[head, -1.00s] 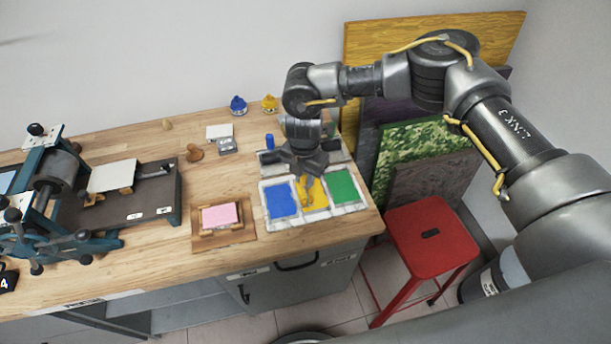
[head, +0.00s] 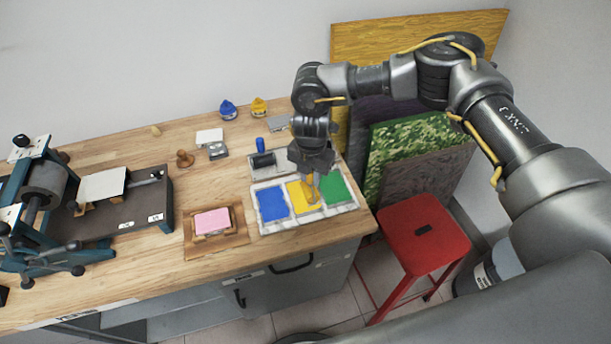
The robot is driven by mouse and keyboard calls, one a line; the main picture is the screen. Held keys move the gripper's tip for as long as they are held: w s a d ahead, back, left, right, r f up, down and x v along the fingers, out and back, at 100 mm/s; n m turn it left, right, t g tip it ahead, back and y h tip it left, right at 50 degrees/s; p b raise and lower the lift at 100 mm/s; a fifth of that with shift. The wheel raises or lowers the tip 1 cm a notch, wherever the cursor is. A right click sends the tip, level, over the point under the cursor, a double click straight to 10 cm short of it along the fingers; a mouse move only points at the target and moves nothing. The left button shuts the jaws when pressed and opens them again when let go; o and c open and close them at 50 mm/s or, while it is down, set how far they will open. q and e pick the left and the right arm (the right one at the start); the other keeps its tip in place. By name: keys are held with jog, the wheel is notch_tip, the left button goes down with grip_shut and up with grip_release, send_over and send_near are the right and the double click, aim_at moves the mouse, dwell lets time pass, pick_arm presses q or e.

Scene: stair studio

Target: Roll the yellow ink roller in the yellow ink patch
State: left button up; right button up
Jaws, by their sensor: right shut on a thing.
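The yellow ink patch (head: 298,205) is the middle of three patches on a white tray (head: 262,230), between the blue patch (head: 273,203) and the green patch (head: 334,187). My right gripper (head: 313,171) is above the far part of the yellow patch, pointing down. It is shut on the yellow ink roller (head: 313,189), which hangs below the jaws over the yellow patch. The jaws hide much of the roller, and I cannot tell whether it touches the ink. My left gripper is not in view.
A blue-handled roller (head: 262,155) lies on a rack behind the tray. A pink block (head: 212,221) on a wooden board sits left of the tray. A printing press (head: 45,190) fills the table's left end. A red stool (head: 424,236) stands right of the table.

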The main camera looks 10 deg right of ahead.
jog(key=shift+d, duration=0.15)
jog(key=shift+a, duration=1.35)
jog(key=shift+s+a, duration=0.15)
jog(key=shift+a, duration=0.8)
notch_tip(320, 180, up, 7)
jog(key=p, duration=0.4)
jog(key=shift+p, duration=0.3)
